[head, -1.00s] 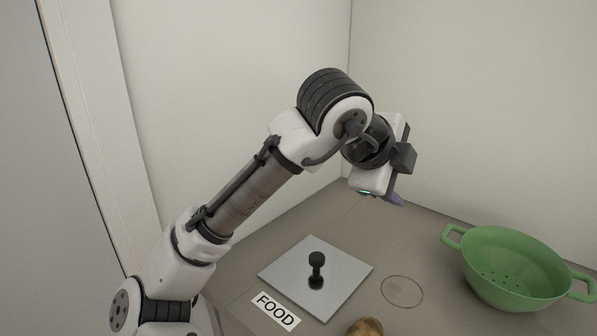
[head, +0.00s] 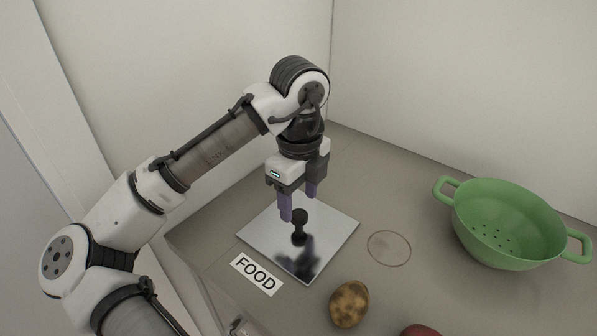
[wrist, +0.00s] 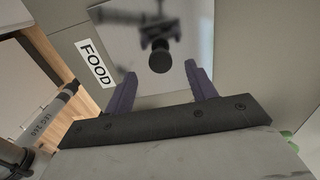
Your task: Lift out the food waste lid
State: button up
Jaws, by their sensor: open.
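The food waste lid is a shiny square metal plate (head: 335,229) lying flat in the counter, with a black upright knob (head: 299,222) at its middle. A white FOOD label (head: 257,274) lies along its front left edge. My gripper (head: 299,206) points down above the plate, open and empty, its purple fingers just above and behind the knob. In the wrist view the plate (wrist: 117,40) and the round knob top (wrist: 160,61) lie ahead of and between the spread fingers (wrist: 163,82), and the knob appears apart from them.
A brown potato (head: 349,304) lies in front right of the plate, with part of a red item (head: 420,331) at the bottom edge. A green colander (head: 508,222) stands at right. A thin ring outline (head: 389,248) marks the counter between. Walls close off the back.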

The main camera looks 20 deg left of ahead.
aim_at(299, 214)
jog(key=shift+f, duration=2.7)
jog(key=shift+c, duration=0.5)
jog(key=c, duration=1.1)
jog(key=shift+r+p, duration=0.75)
jog(key=shift+p, duration=0.1)
jog(key=shift+r+p, duration=1.85)
jog(key=shift+r, duration=0.15)
jog(key=shift+w, duration=0.1)
